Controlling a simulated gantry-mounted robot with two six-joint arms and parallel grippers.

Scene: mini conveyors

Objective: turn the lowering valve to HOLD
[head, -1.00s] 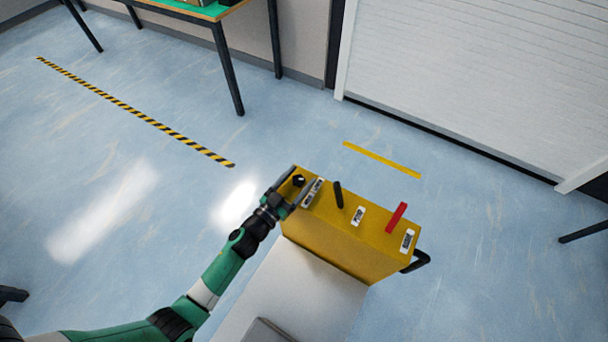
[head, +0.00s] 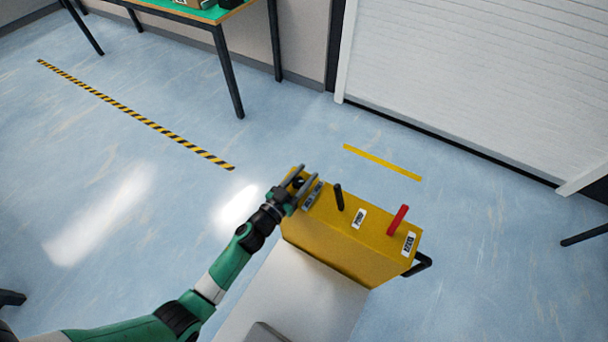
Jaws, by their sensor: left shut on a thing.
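A yellow control box (head: 335,245) stands at the end of a pale platform. A dark valve knob (head: 298,183) sits at the left end of its top, partly hidden by my gripper. My left gripper (head: 301,181) reaches in from the lower left and is shut on the knob, one finger on each side. A small label (head: 313,195) lies beside the knob, partly covered, and I cannot read which setting the knob points to. My right gripper is not in view.
A black lever (head: 339,197) and a red lever (head: 398,220) stand up from the box top, right of the knob. A black handle (head: 423,264) sticks out at the box's right end. The blue floor around is mostly clear.

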